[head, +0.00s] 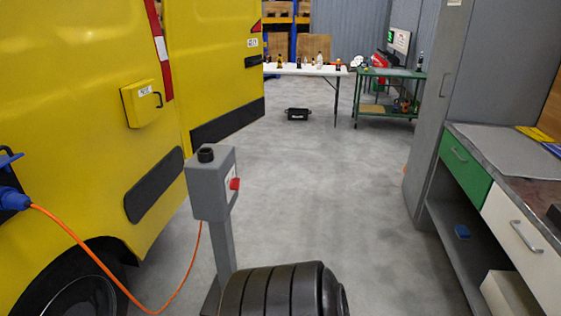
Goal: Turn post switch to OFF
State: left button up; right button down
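The grey post (223,250) stands in the lower middle of the head view, near the yellow van. Its grey box (207,190) has a black round cap (206,155) on top. The red switch (234,184) sits on the box's right-hand face, over a pale label plate. I see the switch at a steep angle, so I cannot tell which setting it points to. Neither of my grippers is in view, and nothing visible touches the switch.
The yellow van (210,60) fills the left. An orange cable (110,285) runs from a blue plug (12,198) towards the post. A workbench with drawers (500,205) and a grey cabinet (432,110) stand right. The floor (330,190) between is open, with a black case (298,114) further back.

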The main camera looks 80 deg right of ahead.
aim_at(234, 183)
jog(key=z, duration=2.35)
